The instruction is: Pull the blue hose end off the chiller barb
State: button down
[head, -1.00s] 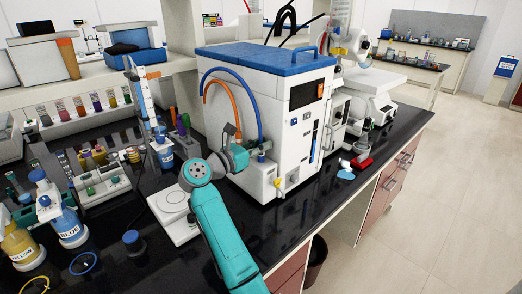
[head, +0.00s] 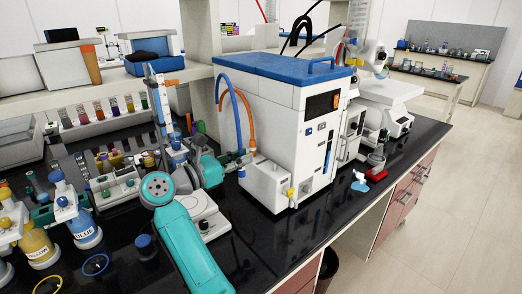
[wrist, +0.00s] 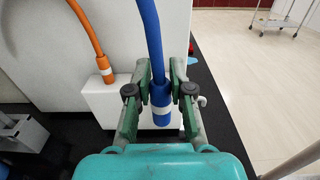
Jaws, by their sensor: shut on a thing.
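The blue hose (head: 225,85) arches down from the chiller (head: 290,105), a white box with a blue lid. Its thick blue end with a pale band (wrist: 160,97) sits between the green fingers of my gripper (wrist: 161,84), which is shut on it. In the head view my gripper (head: 236,163) is left of the chiller's low front ledge (head: 266,180). The lower tip of the hose end shows in the wrist view and appears clear of the ledge. I cannot make out the bare barb.
The orange hose (head: 251,125) ends at the ledge, close to my gripper; its end (wrist: 106,70) also shows in the wrist view. Racks and bottles fill the left bench.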

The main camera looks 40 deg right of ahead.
jog(key=a+r, duration=0.3)
jog(key=a, duration=0.2)
jog(key=shift+a, duration=0.4)
jog(key=shift+s+r, duration=0.1)
jog(key=shift+r, duration=1.45)
jog(key=shift+r, duration=0.1)
jog(key=shift+r, duration=1.35)
jog(key=shift+r, duration=0.1)
